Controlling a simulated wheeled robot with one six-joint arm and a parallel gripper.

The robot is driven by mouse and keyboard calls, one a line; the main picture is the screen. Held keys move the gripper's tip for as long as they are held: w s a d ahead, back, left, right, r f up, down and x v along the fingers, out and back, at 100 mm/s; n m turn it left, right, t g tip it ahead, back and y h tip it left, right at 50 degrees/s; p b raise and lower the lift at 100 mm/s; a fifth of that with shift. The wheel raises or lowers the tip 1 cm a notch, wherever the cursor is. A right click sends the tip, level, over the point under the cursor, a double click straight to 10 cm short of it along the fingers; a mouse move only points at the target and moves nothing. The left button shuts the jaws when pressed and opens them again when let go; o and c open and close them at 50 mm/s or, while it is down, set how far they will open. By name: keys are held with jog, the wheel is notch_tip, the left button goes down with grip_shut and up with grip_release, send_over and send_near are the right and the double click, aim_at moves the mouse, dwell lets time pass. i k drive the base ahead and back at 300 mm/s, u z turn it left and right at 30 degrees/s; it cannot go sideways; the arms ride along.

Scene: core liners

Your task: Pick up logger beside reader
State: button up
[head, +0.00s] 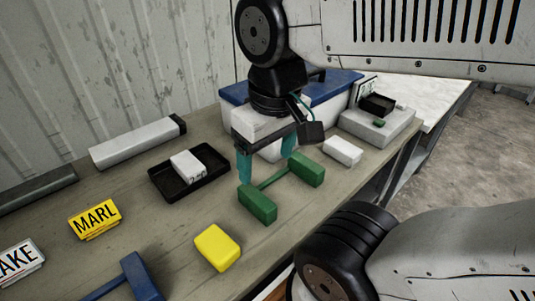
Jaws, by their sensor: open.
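A grey device with a black dish on top (376,126), seemingly the reader, sits at the back right of the bench. A small white block (342,151) lies just in front of it and looks like the logger, though no label on it is readable. My gripper (265,169) points down with its teal fingers apart and nothing visible between them. It is left of the white block, behind a green piece with two end blocks joined by a bar (257,204). I cannot tell whether the fingers touch the green piece.
A blue-lidded white box (232,97) stands behind my gripper. A black tray (208,185) holds a white labelled block (188,166). A yellow block (217,248), a yellow MARL block (95,219) and a blue piece (140,277) lie nearer. A long grey bar (135,143) lies along the wall.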

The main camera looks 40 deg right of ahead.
aim_at(346, 152)
jog(key=u, duration=0.05)
jog(key=k, duration=0.5)
jog(key=z, duration=2.15)
jog(key=k, duration=0.3)
jog(key=u, duration=0.9)
